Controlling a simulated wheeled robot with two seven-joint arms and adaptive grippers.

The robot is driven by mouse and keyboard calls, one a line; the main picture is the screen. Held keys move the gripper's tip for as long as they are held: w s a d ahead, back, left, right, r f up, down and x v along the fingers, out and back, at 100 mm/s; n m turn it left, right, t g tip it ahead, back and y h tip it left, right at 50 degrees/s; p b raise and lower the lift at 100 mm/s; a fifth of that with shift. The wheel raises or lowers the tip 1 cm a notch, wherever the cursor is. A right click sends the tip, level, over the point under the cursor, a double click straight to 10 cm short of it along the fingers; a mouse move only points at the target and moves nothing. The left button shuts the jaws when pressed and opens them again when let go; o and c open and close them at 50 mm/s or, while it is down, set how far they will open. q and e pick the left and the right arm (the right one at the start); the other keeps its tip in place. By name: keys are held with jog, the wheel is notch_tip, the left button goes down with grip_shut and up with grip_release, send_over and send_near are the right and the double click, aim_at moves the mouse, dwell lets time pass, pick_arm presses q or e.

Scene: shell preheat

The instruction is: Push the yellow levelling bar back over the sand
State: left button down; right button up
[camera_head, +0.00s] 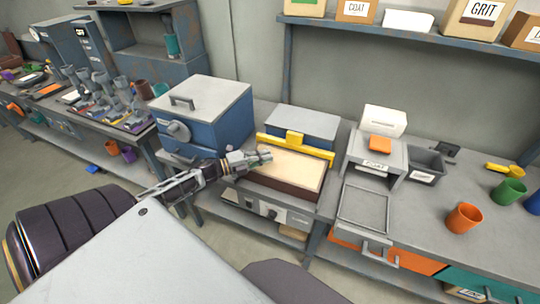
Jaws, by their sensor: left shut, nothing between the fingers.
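The yellow levelling bar (312,150) lies across the far edge of the sand box, with a raised yellow block at its middle. The pale, flat sand (290,172) fills the box (278,193), which has a dark brown front wall. My left gripper (266,156) is shut and empty at the left side of the sand box, in front of the bar's left half. Whether it touches the bar or the sand I cannot tell. My right gripper is not in view.
A blue box with a grey lid (202,108) stands left of the sand box. A grey stand (378,150) with a pulled-out tray (363,207) stands to the right. Orange (464,218) and green (509,192) cups are farther right. A shelf (400,34) with boxes hangs above.

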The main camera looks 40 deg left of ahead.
pick_arm(q)
jog(key=shift+s+a, duration=0.3)
jog(key=shift+s, duration=0.2)
dwell(0.3)
